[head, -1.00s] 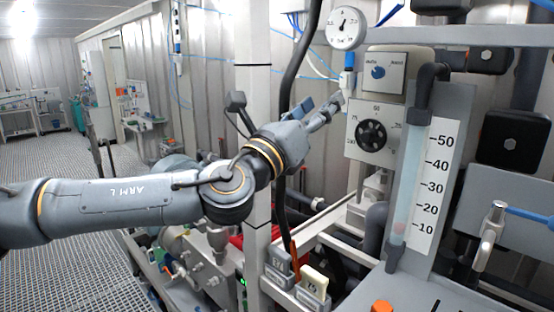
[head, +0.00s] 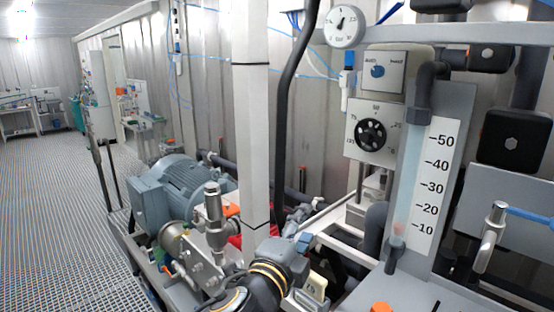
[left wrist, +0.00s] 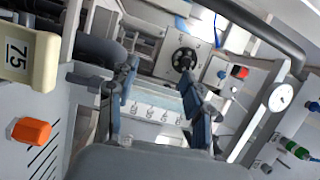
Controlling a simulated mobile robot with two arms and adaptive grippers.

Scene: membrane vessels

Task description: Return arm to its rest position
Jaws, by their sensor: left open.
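My left arm's wrist (head: 268,272) shows low in the middle of the head view. My left gripper (head: 306,222) points up and away beyond it, in front of the pipework and below the dial panel. In the left wrist view its two fingers are spread, and the gap between the fingertips (left wrist: 160,66) is empty. The gripper appears to hold nothing. The rest of the arm is cut off by the bottom edge of the head view. My right gripper is in neither view.
A black dial (head: 370,134), selector switch (head: 377,71), gauge (head: 345,27) and scaled tube (head: 411,170) stand at the right. A pale post (head: 252,130) and motor (head: 185,190) are near the arm. A beige tagged block (left wrist: 30,58) is close by. The grated floor (head: 50,210) is clear.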

